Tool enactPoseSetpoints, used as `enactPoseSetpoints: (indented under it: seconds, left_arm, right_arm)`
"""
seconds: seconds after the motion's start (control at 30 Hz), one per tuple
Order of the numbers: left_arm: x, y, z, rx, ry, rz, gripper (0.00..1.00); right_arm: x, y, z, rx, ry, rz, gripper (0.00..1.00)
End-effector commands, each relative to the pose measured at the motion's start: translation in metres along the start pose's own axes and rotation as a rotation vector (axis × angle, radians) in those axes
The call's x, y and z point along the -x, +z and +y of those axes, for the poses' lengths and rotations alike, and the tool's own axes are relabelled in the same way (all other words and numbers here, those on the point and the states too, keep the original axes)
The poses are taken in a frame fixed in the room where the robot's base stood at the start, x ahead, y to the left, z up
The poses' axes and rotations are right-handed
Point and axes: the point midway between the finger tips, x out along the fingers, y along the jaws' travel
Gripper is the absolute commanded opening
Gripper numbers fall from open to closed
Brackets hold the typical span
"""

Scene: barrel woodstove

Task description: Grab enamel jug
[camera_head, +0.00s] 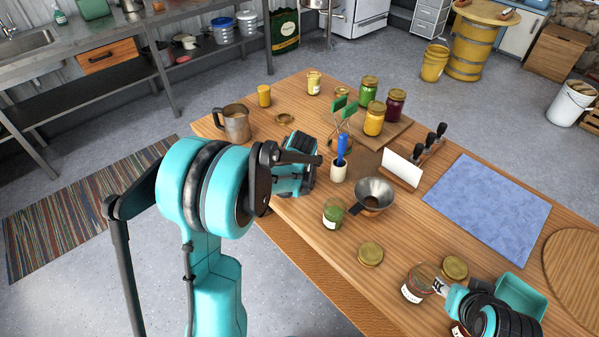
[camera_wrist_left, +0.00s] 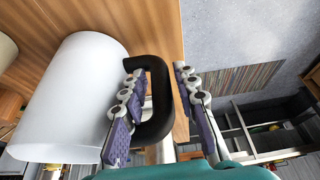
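The enamel jug (camera_head: 236,124) stands upright near the table's far left corner. In the head view it looks grey-brown, with its handle to the left. In the left wrist view its pale body (camera_wrist_left: 72,95) fills the left side, and the dark looped handle (camera_wrist_left: 162,75) is in front of my gripper. My left gripper (camera_wrist_left: 160,105) is open, with one finger on each side of the handle's outer bar. A gap shows by the right finger. In the head view my arm hides these fingers. My right gripper (camera_head: 439,287) is beside a labelled jar (camera_head: 415,287); its grip is unclear.
Several lidded jars stand on a board (camera_head: 390,133) to the right. A blue mat (camera_head: 490,208) lies clear on the right.

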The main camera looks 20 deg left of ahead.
Motion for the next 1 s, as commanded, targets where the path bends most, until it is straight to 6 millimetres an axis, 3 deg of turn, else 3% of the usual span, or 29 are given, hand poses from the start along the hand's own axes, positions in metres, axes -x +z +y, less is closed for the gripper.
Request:
enactPoseSetpoints:
  seconds: [0.07,0.1,0.2,0.67,1.0]
  left_arm:
    - [0.001,0.000,0.000,-0.001,0.000,-0.001,0.29]
    - [0.001,0.000,0.000,-0.001,0.000,-0.001,0.24]
    - [0.001,0.000,0.000,-0.001,0.000,-0.001,0.00]
    - [0.004,0.000,0.000,-0.002,0.000,-0.004,0.00]
    - [0.045,-0.018,0.003,-0.001,0.000,-0.001,0.00]
  right_arm:
    - [0.001,-0.001,0.000,0.000,0.000,0.000,0.40]
    - [0.001,-0.001,0.000,0.000,0.000,0.000,0.40]
    - [0.001,-0.001,0.000,0.000,0.000,0.000,0.40]
    - [0.002,-0.002,0.000,0.000,0.000,0.000,0.40]
    - [0.021,-0.015,0.000,0.000,0.000,0.000,0.40]
